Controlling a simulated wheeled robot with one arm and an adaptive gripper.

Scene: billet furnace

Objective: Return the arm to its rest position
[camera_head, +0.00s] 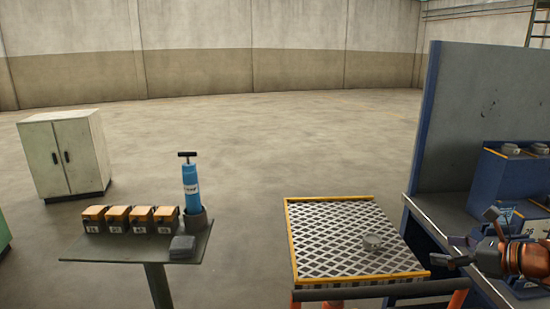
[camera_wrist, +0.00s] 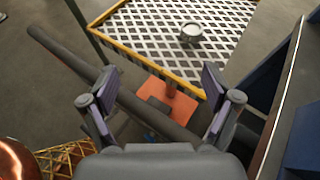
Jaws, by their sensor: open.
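My gripper (camera_wrist: 160,103) is open in the wrist view, its two purple-padded fingers spread apart. Nothing is held between them. A dark round bar (camera_wrist: 130,92) and an orange bracket (camera_wrist: 163,95) show beyond and between the fingers; I cannot tell how far they are from the fingertips. In the head view my gripper (camera_head: 464,239) is at the right edge, beside the cart and in front of the blue bench. My copper-coloured wrist shows behind it, and the rest of my arm is out of frame.
A yellow-edged lattice-top cart (camera_head: 325,240) bears a small round metal part (camera_head: 373,241). The blue bench (camera_head: 450,215) with a tall panel (camera_head: 470,110) stands close on the right. A small table (camera_head: 110,248) holds several boxes and a blue pump (camera_head: 190,187). Open floor lies behind.

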